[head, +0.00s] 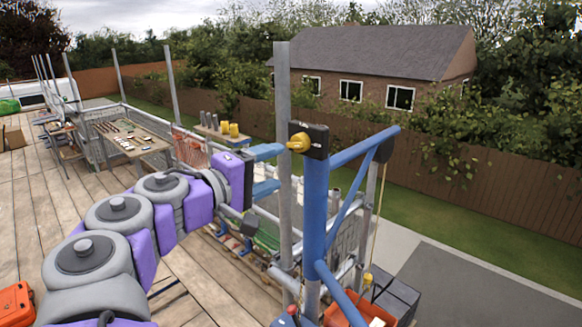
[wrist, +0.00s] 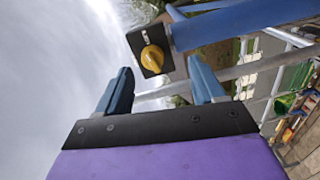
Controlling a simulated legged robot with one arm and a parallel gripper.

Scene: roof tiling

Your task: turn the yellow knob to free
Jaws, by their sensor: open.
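The yellow knob (head: 299,142) sits on a dark switch box (head: 317,140) at the top of a blue hoist post (head: 315,200). In the wrist view the knob (wrist: 153,58) shows on a black plate, with a small pale mark above it. My gripper (head: 272,170) is open, with two blue fingers and nothing between them. It is just left of the box in the head view. In the wrist view my gripper (wrist: 160,82) has the knob ahead of its fingertips, roughly between them, with no clear contact. I cannot read the knob's setting.
A grey scaffold pole (head: 282,110) stands upright close to my gripper. A blue diagonal brace (head: 350,190) and a beam extend right from the post. An orange tub (head: 358,308) is below. A table with tools (head: 130,138) stands back left on the plank deck.

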